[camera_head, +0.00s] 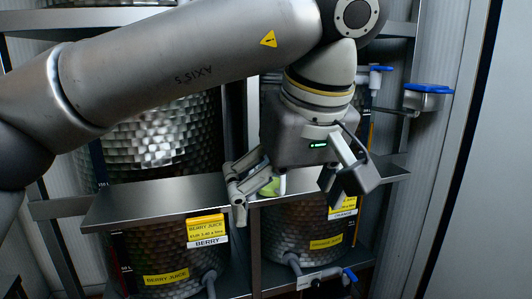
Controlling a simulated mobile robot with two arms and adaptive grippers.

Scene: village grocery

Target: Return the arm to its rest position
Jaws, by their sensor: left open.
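My left arm comes in from the left across the top of the head view and bends down at the right. Its gripper (290,203) points down in front of the metal shelf, with its two fingers spread apart. A small pale green thing (268,187) shows behind and between the fingers, partly hidden; I cannot tell whether it touches them. My right gripper is not in view.
A metal shelf (150,198) runs below the gripper. Under it stand a berry juice drum (165,255) and another labelled drum (300,232) with taps. A blue-topped fitting (428,92) juts out at the right. The grey wall (485,220) beyond is bare.

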